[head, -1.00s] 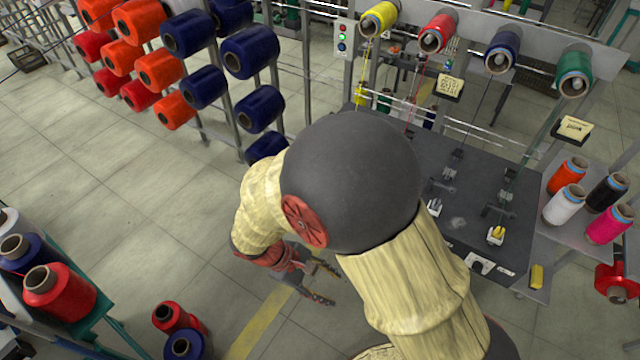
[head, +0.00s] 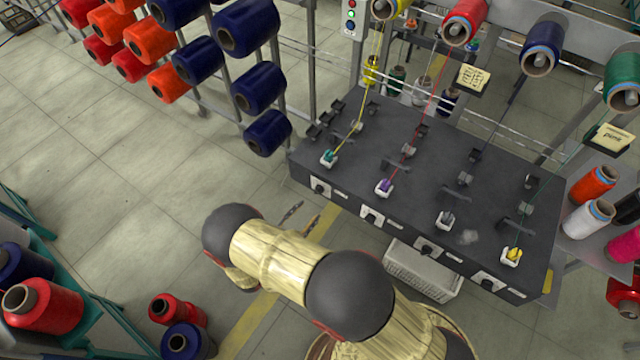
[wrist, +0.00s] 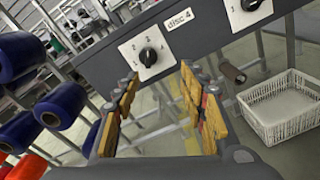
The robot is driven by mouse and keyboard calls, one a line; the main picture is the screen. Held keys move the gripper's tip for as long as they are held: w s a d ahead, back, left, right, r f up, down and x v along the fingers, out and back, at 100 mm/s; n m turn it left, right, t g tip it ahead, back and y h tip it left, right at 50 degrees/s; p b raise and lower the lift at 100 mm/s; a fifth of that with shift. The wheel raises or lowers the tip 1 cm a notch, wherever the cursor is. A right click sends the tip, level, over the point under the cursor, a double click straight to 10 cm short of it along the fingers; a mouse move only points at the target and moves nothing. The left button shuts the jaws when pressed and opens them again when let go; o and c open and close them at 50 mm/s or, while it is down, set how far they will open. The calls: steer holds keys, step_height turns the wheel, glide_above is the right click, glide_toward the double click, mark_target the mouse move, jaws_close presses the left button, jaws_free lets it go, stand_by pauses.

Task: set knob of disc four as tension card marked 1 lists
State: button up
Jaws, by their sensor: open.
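The disc four knob (wrist: 148,57) is black on a white dial plate, with the "disc 4" label (wrist: 178,18) to its right. In the head view this appears to be the leftmost knob (head: 320,187) on the front of the dark panel (head: 400,165). Its pointer setting is too small to read. My gripper (wrist: 158,88) is open and empty, its fingers short of the knob; its fingertips (head: 302,218) show partly in the head view. Two tension cards, one upper (head: 473,79) and one at the right (head: 614,137), have illegible writing; I cannot tell which is marked 1.
Another knob (wrist: 250,5) is to the right of the label. A white basket (head: 424,270) stands below the panel; it also shows in the wrist view (wrist: 288,105). Navy bobbins (head: 268,132) hang left of the panel. Open floor lies left of my arm.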

mark_target(317, 193)
steer(key=shift+t, duration=0.4)
steer(key=x, duration=0.2)
steer(key=r+x, duration=0.1)
steer(key=x, duration=0.5)
steer(key=shift+w+a+r, duration=0.15)
steer(key=shift+w+a, duration=0.1)
steer(key=shift+a, duration=0.2)
steer(key=shift+c, duration=0.7)
jaws_close()
